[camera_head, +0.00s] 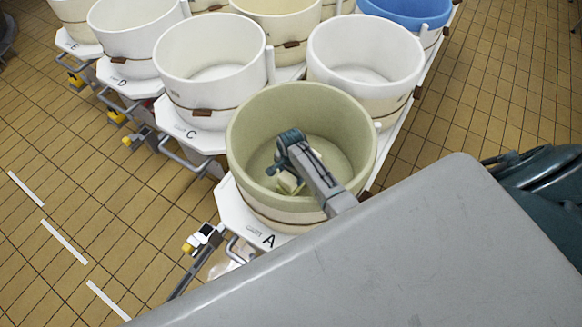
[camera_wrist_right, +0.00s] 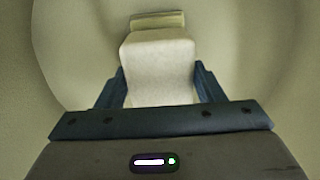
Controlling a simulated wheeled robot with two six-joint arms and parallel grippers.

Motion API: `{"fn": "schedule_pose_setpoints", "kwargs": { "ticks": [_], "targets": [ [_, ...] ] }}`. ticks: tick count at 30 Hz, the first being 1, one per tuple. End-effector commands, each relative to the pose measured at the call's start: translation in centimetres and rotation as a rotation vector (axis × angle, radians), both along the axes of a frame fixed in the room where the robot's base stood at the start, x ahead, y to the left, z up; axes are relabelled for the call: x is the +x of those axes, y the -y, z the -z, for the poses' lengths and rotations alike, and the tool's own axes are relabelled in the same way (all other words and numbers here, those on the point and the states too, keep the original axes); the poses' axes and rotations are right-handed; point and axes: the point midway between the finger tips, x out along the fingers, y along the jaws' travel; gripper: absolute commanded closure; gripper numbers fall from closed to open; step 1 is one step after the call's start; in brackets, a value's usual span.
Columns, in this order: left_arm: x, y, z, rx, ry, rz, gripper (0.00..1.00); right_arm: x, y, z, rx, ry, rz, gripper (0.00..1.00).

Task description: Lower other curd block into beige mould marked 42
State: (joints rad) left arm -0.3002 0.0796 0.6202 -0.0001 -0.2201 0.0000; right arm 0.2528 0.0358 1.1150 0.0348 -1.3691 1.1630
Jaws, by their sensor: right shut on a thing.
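The beige-green mould (camera_head: 250,118) stands on the white stand marked A, its open top towards me. I cannot read a 42 on it. My right gripper (camera_head: 283,174) is down inside the mould, below its rim. It is shut on a pale curd block (camera_wrist_right: 160,75), which sits between its two dark fingers in the right wrist view. Just beyond the held block, a second pale block (camera_wrist_right: 158,19) shows inside the mould. I cannot tell whether the held block touches the mould's floor. My left gripper is not in view.
A white vat (camera_head: 210,75) on the stand marked C and another white vat (camera_head: 365,60) stand close behind the mould. More vats, including a blue one (camera_head: 405,12), are farther back. A grey surface fills the lower right. Tiled floor is open at left.

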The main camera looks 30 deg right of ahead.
Motion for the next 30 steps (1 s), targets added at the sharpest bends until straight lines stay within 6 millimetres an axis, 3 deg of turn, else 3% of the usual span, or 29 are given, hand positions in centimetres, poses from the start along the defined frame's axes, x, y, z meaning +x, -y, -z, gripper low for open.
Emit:
{"fn": "schedule_pose_setpoints", "kwargs": {
  "ticks": [28,29,30],
  "targets": [
    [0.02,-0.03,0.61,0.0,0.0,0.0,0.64,0.06,-0.01,0.96,0.0,0.001,0.0,0.72],
    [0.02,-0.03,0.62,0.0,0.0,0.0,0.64,0.06,-0.01,0.96,0.0,0.001,0.0,0.32],
    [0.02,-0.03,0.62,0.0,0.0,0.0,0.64,0.06,-0.01,0.96,0.0,0.001,0.0,0.25]
  ]
}}
